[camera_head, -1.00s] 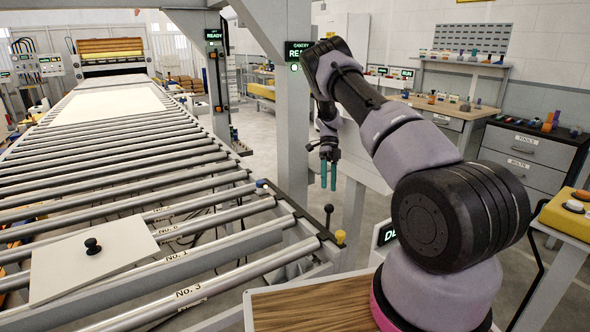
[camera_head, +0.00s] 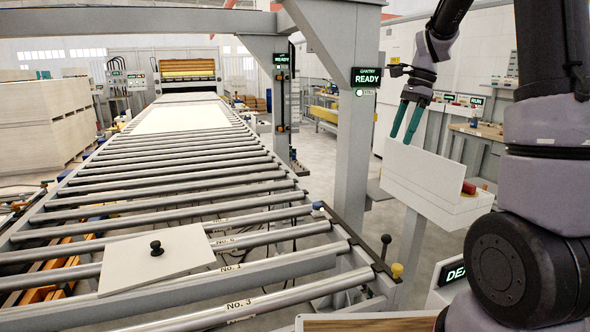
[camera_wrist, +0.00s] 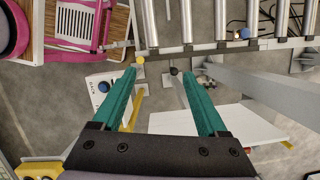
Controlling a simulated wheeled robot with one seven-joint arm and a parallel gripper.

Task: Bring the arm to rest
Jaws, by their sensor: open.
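My gripper (camera_head: 405,120) hangs at the upper right in the head view, in front of the white console by the gantry post. Its two green fingers are apart with nothing between them. In the wrist view my gripper (camera_wrist: 157,100) also shows open and empty, its fingers pointing toward the conveyor's side rail. The arm rises at the right edge of the head view, bent at the elbow, and part of it is cut off by the frame.
A roller conveyor (camera_head: 180,174) runs into the distance, with a white panel with a black knob (camera_head: 130,262) on its near rollers. A gantry post (camera_head: 353,150) stands beside it. A white console (camera_head: 428,180) is close behind my gripper. Stacked boards (camera_head: 45,122) stand far left.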

